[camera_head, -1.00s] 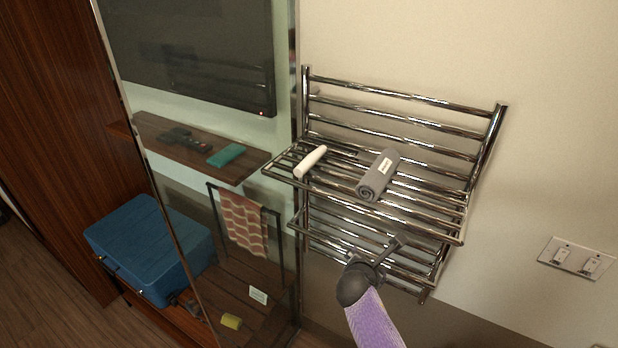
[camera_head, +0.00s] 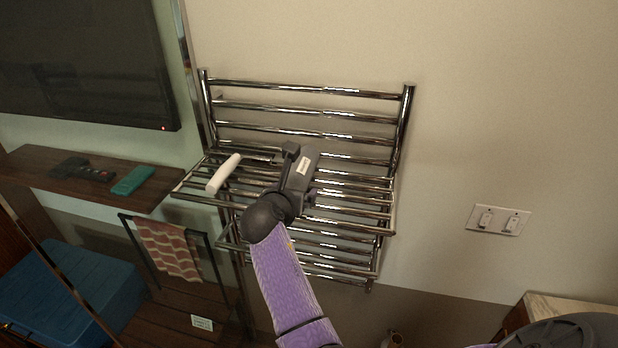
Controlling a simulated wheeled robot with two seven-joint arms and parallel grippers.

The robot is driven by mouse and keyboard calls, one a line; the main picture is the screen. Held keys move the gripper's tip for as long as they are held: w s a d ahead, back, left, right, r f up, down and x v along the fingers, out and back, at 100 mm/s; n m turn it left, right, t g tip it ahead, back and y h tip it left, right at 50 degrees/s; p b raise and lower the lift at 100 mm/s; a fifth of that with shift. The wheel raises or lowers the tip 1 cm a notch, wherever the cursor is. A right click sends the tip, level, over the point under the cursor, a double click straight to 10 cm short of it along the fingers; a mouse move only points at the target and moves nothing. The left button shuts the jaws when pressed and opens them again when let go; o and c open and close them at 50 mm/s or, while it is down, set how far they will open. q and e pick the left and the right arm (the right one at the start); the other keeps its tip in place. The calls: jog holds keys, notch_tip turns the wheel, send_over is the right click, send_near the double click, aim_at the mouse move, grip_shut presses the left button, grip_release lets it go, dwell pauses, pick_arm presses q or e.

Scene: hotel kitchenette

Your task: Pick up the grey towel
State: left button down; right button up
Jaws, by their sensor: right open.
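The rolled grey towel (camera_head: 304,162), with a small white label, lies on the upper shelf of the chrome towel rack (camera_head: 340,208). My right gripper (camera_head: 296,170), at the end of my purple arm, is open and right at the towel. One dark finger shows along the towel's left side; the other finger is mostly hidden. The wrist covers the towel's near end, and I cannot tell whether the fingers touch it. My left gripper is not in view.
A white rolled item (camera_head: 223,174) lies on the same shelf, left of my gripper. A glass panel edge stands left of the rack. A switch plate (camera_head: 498,220) is on the wall at right. A wooden shelf (camera_head: 60,178) holds a teal item (camera_head: 133,180).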

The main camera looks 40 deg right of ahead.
jog(key=shift+w+d+f, duration=0.15)
jog(key=shift+w+d, duration=0.05)
jog(key=shift+w, duration=0.05)
jog(key=shift+s+a+r, duration=0.25)
jog(key=shift+a, duration=0.2)
jog(key=shift+d, duration=0.1)
jog(key=c, duration=1.2)
